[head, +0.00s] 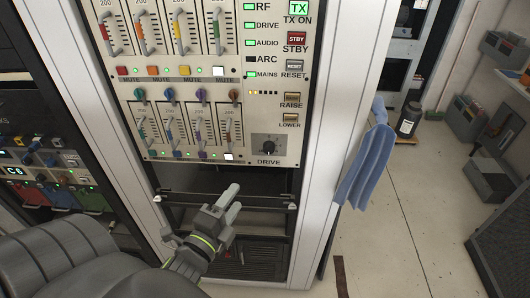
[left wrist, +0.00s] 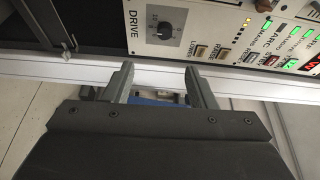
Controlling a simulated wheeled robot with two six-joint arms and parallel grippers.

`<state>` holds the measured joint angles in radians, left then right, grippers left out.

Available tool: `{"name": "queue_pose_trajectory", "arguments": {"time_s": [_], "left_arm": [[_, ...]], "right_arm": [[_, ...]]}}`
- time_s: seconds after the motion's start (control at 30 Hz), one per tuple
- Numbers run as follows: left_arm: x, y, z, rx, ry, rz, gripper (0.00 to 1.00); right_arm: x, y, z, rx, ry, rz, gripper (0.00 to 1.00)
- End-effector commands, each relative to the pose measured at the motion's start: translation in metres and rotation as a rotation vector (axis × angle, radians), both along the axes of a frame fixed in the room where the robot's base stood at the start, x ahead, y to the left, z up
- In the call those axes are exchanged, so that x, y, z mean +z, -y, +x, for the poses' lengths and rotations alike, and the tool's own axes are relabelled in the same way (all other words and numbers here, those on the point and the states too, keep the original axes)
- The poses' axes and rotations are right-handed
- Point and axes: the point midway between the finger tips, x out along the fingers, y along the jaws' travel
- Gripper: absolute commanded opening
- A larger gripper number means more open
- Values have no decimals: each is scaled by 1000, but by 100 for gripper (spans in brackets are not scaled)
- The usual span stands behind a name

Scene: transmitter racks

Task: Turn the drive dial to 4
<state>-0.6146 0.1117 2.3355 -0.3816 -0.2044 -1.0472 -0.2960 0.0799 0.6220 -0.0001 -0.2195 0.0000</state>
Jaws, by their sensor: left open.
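The drive dial (head: 269,147) is a small black knob on a dark square plate, low on the right of the cream panel, with the label DRIVE under it. It also shows in the left wrist view (left wrist: 164,31), ahead of the fingers and a little left. The number it points to is too small to read. My left gripper (head: 222,204) is open and empty, below and left of the dial in the head view. Its two fingers (left wrist: 158,82) show apart in the left wrist view, not touching the dial. My right gripper is not in view.
The RAISE (head: 291,99) and LOWER (head: 290,117) buttons sit just above the dial. Fader knobs and slots (head: 185,125) fill the panel to its left. An open rack bay (head: 180,181) lies below. A blue cloth (head: 361,160) hangs at the rack's right edge.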

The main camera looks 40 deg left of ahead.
Motion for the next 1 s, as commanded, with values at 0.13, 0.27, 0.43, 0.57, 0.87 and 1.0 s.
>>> {"name": "queue_pose_trajectory", "arguments": {"time_s": [0.13,0.27,0.43,0.57,0.87,1.0], "left_arm": [[9,0,5,-3,14,17,51],[10,-2,20,-4,15,18,51],[10,-7,48,-4,15,18,51],[10,-10,72,-3,14,15,51],[10,-19,127,-2,13,15,51],[9,-23,149,-2,13,15,51]], "right_arm": [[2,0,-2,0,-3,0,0],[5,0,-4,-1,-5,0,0],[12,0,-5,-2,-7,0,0],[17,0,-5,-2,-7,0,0],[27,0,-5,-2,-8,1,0],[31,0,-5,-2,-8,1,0]]}}
